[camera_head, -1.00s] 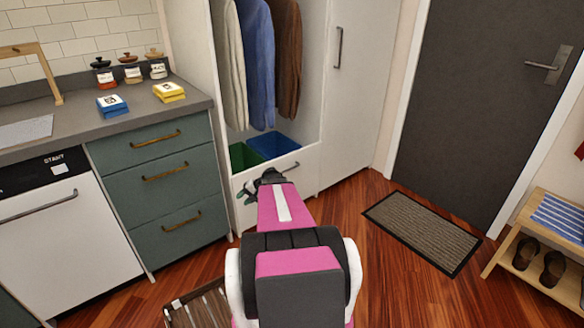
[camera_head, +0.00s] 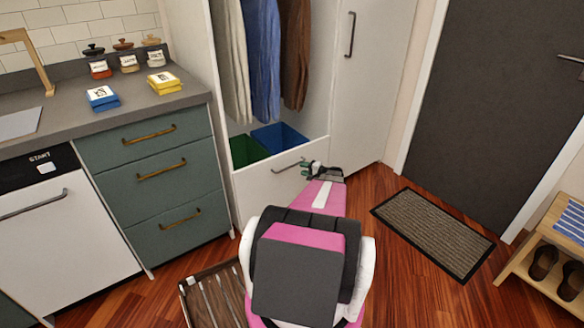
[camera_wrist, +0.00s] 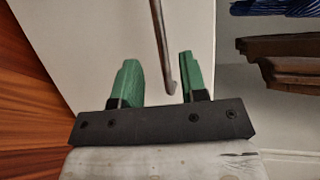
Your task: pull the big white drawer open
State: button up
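My gripper (camera_head: 318,170) is at the right end of the handle in the head view. In the wrist view my gripper (camera_wrist: 160,82) is open, with green fingers apart. The handle (camera_wrist: 160,45) reaches between them, closer to the right finger, with a gap to the left one. I cannot tell its depth between the fingers. My arm hides the drawer's lower right part.
A green bin (camera_head: 247,151) and a blue bin (camera_head: 278,137) stand behind the drawer front, under hanging clothes (camera_head: 264,60). Green-grey drawers (camera_head: 155,185) are at left. A slatted wooden thing (camera_head: 210,297) lies on the floor. A doormat (camera_head: 433,232) is at right.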

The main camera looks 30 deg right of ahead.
aim_at(291, 167)
jog(key=x, duration=0.8)
jog(key=shift+w+a, duration=0.1)
grip_shut()
